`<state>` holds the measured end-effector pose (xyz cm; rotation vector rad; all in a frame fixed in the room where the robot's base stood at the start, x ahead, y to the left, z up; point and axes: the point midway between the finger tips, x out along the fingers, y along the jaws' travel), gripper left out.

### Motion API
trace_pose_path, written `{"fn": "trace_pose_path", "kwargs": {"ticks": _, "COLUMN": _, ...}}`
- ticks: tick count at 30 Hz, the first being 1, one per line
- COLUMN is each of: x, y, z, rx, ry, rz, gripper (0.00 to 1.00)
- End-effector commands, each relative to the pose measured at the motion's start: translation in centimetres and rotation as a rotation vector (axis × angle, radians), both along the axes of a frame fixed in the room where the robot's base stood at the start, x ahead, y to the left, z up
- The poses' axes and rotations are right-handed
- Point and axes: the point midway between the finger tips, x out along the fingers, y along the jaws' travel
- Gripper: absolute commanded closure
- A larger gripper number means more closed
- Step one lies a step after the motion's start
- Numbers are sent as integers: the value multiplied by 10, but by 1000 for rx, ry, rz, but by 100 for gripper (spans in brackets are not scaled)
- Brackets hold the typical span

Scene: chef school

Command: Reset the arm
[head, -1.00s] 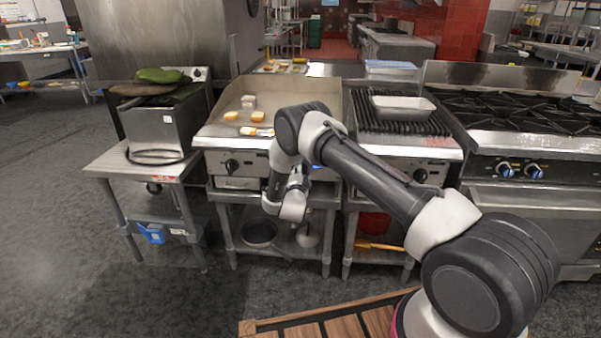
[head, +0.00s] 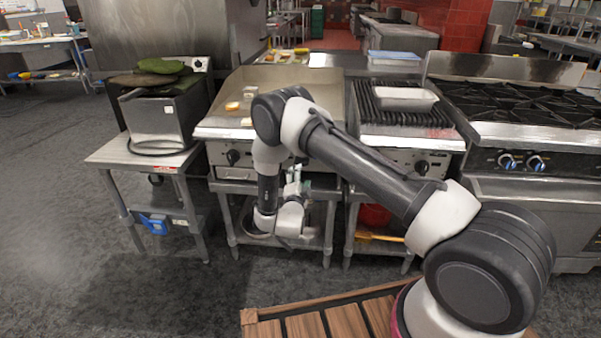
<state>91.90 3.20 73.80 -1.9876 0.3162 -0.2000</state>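My arm reaches from the lower right across the middle of the head view, bends at the elbow in front of the griddle (head: 232,120), and hangs down. My gripper (head: 293,181) is small and partly hidden beside the wrist, in front of the griddle stand. I cannot make out its fingers or whether it holds anything.
Small food pieces (head: 232,106) lie on the griddle. A metal tray (head: 405,98) rests on the grill to the right, beside a burner range (head: 520,108). A side table (head: 140,155) with a metal box (head: 163,122) stands left. Floor at left is clear.

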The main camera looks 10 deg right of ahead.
Motion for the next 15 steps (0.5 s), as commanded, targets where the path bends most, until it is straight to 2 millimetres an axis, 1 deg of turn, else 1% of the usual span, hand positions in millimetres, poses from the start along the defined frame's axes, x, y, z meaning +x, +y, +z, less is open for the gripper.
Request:
{"fn": "trace_pose_path", "kwargs": {"ticks": 4, "x": -7, "y": 2, "z": 0, "rx": 0, "ry": 0, "rz": 0, "gripper": 40}}
{"fn": "trace_pose_path", "kwargs": {"ticks": 13, "x": -7, "y": 2, "z": 0, "rx": -10, "ry": 3, "rz": -1, "gripper": 40}}
{"fn": "trace_pose_path", "kwargs": {"ticks": 14, "x": -7, "y": 2, "z": -1, "rx": -22, "ry": 11, "rz": 1, "gripper": 40}}
{"fn": "trace_pose_path", "kwargs": {"ticks": 15, "x": -7, "y": 3, "z": -8, "rx": -40, "ry": 49, "rz": 4, "gripper": 40}}
